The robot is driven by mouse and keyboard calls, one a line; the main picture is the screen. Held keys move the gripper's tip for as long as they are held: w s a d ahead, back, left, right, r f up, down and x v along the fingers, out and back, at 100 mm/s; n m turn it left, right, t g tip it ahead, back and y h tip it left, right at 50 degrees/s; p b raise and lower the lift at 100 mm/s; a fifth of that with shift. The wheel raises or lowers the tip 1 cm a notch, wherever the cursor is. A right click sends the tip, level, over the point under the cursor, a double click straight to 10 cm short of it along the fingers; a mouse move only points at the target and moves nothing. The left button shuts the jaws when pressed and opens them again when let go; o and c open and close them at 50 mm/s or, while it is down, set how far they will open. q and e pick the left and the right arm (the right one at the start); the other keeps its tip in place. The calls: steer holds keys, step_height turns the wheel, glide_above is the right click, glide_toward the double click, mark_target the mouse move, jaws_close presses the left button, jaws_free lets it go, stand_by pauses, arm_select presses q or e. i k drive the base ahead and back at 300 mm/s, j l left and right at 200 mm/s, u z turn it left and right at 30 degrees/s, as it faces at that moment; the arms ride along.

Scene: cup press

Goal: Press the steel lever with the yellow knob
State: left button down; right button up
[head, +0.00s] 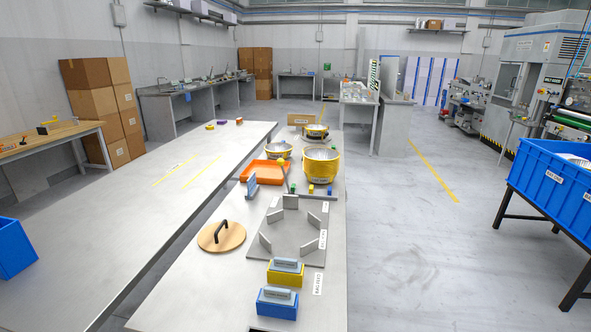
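A thin steel lever (286,176) rises at a slant from the far end of a grey metal plate fixture. Its yellow knob (281,161) is at the top, leaning to the left in front of the orange tray. The fixture (292,233) has several upright grey fins around a flat middle, which is empty. The lever's foot is small and partly hidden by a fin. Neither of my grippers shows in the head view.
A round wooden lid (221,236) with a black handle lies left of the fixture. Yellow (285,273) and blue (277,303) blocks stand in front. Behind are an orange tray (265,171) and a large yellow pot (320,166). The long left table (150,205) is mostly clear.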

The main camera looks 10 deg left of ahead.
mark_target(279, 161)
steer(key=i+l+u, duration=0.1)
steer(key=l, duration=0.3)
steer(key=i+l+u, duration=0.1)
steer(key=l, duration=0.35)
steer(key=i+l, duration=0.15)
steer(key=l, duration=0.3)
steer(key=i+l+u, duration=0.15)
steer(key=l, duration=0.25)
steer(key=l+u, duration=0.1)
steer(key=l, duration=0.35)
steer(key=i+l+u, duration=0.1)
steer(key=i, duration=0.35)
steer(key=i+l+u, duration=0.15)
steer(key=i, duration=0.35)
steer(key=i+l+u, duration=0.1)
steer(key=i+l, duration=0.15)
steer(key=i, duration=0.2)
